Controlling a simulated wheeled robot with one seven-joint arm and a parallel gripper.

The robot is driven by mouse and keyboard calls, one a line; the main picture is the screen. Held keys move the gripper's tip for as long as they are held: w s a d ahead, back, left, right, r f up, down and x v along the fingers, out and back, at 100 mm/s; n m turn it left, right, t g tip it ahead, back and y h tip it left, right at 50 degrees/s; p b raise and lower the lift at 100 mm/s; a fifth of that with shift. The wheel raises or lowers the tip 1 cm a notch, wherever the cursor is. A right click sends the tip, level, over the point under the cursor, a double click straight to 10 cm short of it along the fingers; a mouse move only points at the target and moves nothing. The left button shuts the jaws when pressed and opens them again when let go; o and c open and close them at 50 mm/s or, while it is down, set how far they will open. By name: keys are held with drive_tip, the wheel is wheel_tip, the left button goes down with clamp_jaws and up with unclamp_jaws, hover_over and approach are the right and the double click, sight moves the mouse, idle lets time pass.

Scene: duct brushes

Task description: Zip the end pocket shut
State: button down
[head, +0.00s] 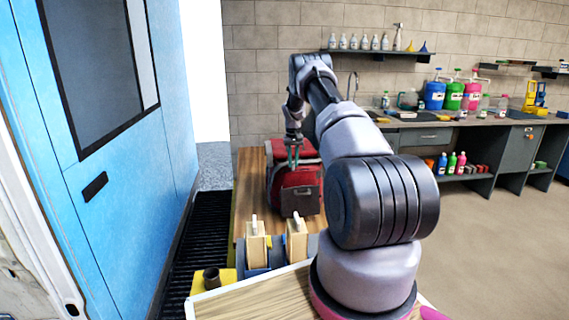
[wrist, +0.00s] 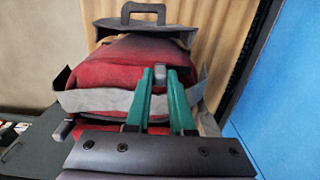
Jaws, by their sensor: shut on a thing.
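A red bag with dark and grey trim (head: 299,178) stands on a wooden bench; it also fills the middle of the wrist view (wrist: 115,72). In the head view, its near end has a red panel with a dark patch low down, apparently the end pocket (head: 300,198). My gripper (head: 293,160) is at the bag's upper near part, pointing down. In the wrist view, its teal fingers (wrist: 160,78) are closed on a small grey block, apparently the zip pull (wrist: 159,72), in front of the red fabric. The zip's teeth and how far the pocket is open cannot be made out.
A blue van side (head: 130,190) is close on the left. A workbench with bottles (head: 455,118) is at the back right. Open floor lies right.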

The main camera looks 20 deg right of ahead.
sight(318, 167)
drive_tip(key=s+d, duration=0.1)
drive_tip(key=d, duration=0.2)
drive_tip(key=s+d, duration=0.1)
drive_tip(key=d, duration=0.3)
drive_tip(key=s+d, duration=0.1)
drive_tip(key=d, duration=0.3)
drive_tip(key=shift+s, duration=0.1)
drive_tip(key=c, duration=0.8)
unclamp_jaws()
drive_tip(key=shift+r, duration=0.1)
wheel_tip(318, 167, up, 11)
drive_tip(key=shift+f, duration=0.15)
